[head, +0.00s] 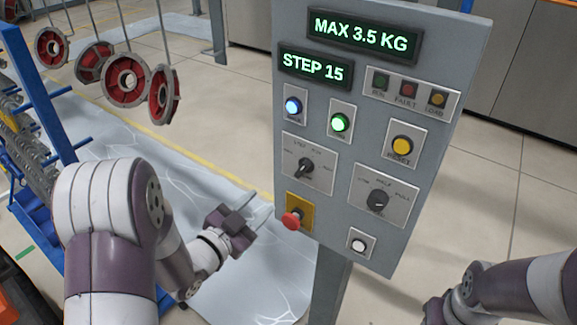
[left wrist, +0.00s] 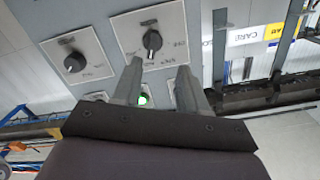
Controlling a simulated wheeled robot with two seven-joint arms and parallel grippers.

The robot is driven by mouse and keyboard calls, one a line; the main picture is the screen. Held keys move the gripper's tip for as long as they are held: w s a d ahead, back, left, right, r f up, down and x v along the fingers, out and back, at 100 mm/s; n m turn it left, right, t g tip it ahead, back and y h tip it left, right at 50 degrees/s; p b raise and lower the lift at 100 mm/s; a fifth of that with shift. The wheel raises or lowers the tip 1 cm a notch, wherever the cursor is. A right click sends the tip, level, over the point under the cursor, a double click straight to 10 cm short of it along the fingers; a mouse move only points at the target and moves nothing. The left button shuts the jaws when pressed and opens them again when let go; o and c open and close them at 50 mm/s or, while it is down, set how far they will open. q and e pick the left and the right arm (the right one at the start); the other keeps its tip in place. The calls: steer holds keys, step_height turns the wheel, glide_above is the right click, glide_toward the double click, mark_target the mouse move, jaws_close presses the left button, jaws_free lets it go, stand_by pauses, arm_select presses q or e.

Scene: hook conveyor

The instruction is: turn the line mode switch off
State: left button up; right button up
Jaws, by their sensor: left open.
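The line mode switch (head: 305,167) is most likely the black rotary knob on a pale plate, left of centre on the grey control panel (head: 450,60). Its plate lettering is too small to read surely, and I cannot tell its setting. It also shows in the left wrist view (left wrist: 152,41), which sees the panel upside down. My left gripper (head: 260,208) is below and left of the switch in the head view, open and empty. In the left wrist view, its two fingers (left wrist: 160,68) point toward the switch, apart from it. My right gripper (head: 436,308) shows only partly at the bottom edge; its fingers are hidden.
A second rotary knob (head: 377,201) sits to the right. A red emergency button (head: 292,220) is just below the switch. Blue (head: 293,105) and green (head: 340,123) lit buttons are above. Red wheel-like parts (head: 125,80) hang at the upper left.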

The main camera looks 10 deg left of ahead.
arm_select(q)
steer(key=p, duration=0.2)
glide_toward(301, 170)
steer(key=d, duration=0.1)
steer(key=x, duration=0.2)
steer(key=a+p+x, duration=0.1)
steer(key=x, duration=0.2)
steer(key=p+x, duration=0.1)
steer(key=x, duration=0.2)
steer(key=shift+w+a, duration=0.1)
steer(key=shift+w, duration=0.2)
steer(key=shift+w+d, duration=0.3)
steer(key=shift+d, duration=0.2)
steer(key=shift+a, duration=0.15)
steer(key=shift+a+f, duration=0.1)
steer(key=shift+a, duration=0.05)
steer(key=shift+c, duration=0.9)
steer(key=c, duration=0.5)
jaws_close()
arm_select(e)
steer(key=r, duration=0.1)
steer(key=d+r, duration=0.2)
steer(key=r, duration=0.1)
steer(key=shift+w, duration=0.1)
